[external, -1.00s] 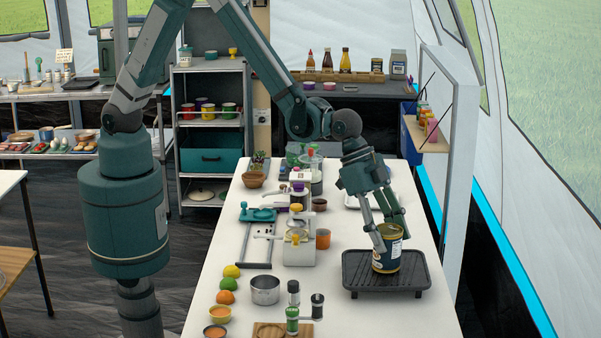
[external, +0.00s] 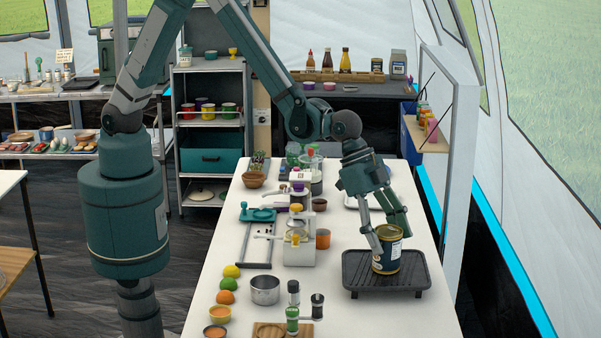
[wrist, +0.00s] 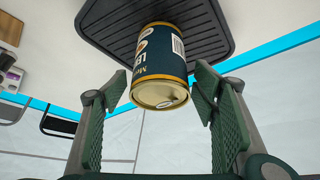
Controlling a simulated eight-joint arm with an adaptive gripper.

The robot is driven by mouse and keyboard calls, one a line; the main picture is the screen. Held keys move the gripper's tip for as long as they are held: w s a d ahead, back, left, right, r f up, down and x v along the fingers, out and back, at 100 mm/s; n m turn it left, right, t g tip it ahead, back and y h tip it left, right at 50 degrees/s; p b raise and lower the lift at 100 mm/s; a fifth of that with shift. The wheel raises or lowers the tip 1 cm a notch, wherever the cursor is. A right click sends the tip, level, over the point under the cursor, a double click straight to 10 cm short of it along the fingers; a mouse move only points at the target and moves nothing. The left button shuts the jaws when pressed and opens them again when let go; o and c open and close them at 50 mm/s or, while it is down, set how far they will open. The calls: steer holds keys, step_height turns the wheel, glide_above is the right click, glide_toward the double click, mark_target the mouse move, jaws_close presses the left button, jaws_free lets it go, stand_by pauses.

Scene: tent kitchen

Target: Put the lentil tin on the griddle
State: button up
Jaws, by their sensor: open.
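The lentil tin (external: 387,254), dark blue with a gold rim, stands upright on the black ridged griddle (external: 357,281), near its middle. In the wrist view the tin (wrist: 160,55) shows its gold lid and label, with the griddle (wrist: 110,28) behind it. My gripper (external: 391,232) is just above the tin, its fingers spread to either side of the tin's top. In the wrist view the open fingers (wrist: 160,92) stand clear of the tin with a gap on each side.
Left of the griddle are a metal pot (external: 265,290), a pepper mill (external: 317,306) and bottles on a wooden board (external: 266,331). An orange cup (external: 323,239) and a white appliance (external: 299,250) stand farther back. The white table (external: 330,215) has bare room around the griddle.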

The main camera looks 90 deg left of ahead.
steer(key=shift+r, duration=0.15)
steer(key=p+v, duration=0.1)
steer(key=v, duration=1.1)
stand_by(0.6)
steer(key=shift+r, duration=0.1)
steer(key=s+a+r+n+y, duration=0.1)
steer(key=s+a+r, duration=0.4)
steer(key=a, duration=0.2)
steer(key=s+a+r+n+t, duration=0.1)
steer(key=s+a+r+n, duration=0.1)
steer(key=s+a+r, duration=0.45)
steer(key=s+a+r+n+y, duration=0.1)
steer(key=s+a+r, duration=0.2)
steer(key=a, duration=0.5)
steer(key=s+a+n+y, duration=0.1)
steer(key=s+a+n, duration=0.1)
steer(key=s+a, duration=0.5)
steer(key=s+a+n+t+y, duration=0.1)
steer(key=s+a+n, duration=0.1)
steer(key=s+a, duration=0.6)
steer(key=s, duration=0.5)
steer(key=shift+a+t, duration=0.25)
steer(key=shift+t, duration=0.05)
